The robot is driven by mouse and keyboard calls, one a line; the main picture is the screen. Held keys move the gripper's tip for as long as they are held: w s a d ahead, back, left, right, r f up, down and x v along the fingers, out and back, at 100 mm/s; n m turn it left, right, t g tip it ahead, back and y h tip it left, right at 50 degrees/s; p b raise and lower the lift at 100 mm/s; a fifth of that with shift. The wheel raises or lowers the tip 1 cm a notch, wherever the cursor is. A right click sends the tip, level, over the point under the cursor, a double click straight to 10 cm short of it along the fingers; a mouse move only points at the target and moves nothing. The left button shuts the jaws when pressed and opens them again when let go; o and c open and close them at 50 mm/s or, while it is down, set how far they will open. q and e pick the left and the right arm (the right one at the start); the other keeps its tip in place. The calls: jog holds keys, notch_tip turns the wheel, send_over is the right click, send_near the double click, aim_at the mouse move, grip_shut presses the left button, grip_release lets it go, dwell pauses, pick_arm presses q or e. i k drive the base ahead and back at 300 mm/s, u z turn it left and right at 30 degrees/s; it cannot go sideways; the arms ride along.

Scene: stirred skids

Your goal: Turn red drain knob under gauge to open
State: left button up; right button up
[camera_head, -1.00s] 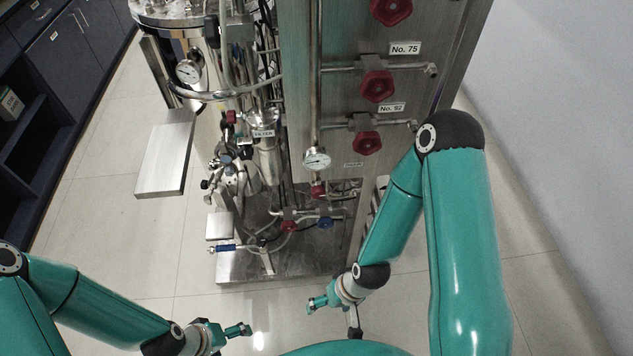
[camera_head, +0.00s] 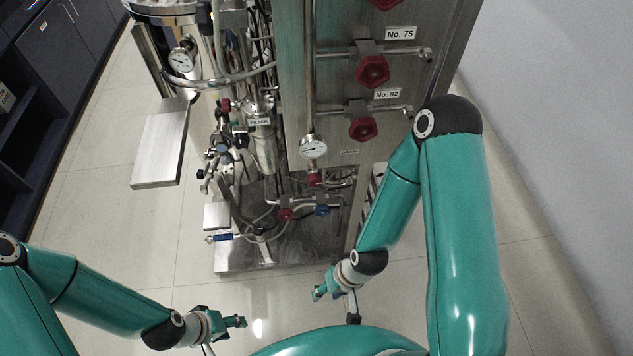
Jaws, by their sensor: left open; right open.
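The small red drain knob (camera_head: 315,180) sits just below the round white-faced gauge (camera_head: 313,148) at the lower front of the steel panel. A small label plate is to the right of the gauge. My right gripper (camera_head: 320,293) is open and empty, over the floor in front of the skid base, below the knob in the picture and apart from it. My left gripper (camera_head: 238,321) is open and empty over the floor at the lower left, further from the knob. No part of the knob's face is covered by an arm.
Larger red knobs beside the No. 92 (camera_head: 362,130) and No. 75 (camera_head: 373,71) labels are higher on the panel. A red handle (camera_head: 286,214) and a blue handle (camera_head: 322,210) sit below the drain knob. A steel plate (camera_head: 160,150) juts out left. Tiled floor in front is clear.

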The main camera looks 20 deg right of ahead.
aim_at(315, 179)
jog(key=u, duration=0.8)
jog(key=i, duration=0.15)
jog(key=z, duration=2.75)
jog(key=k, duration=1.65)
jog(key=u, duration=1.3)
jog(key=i, duration=1.05)
jog(key=u, duration=0.05)
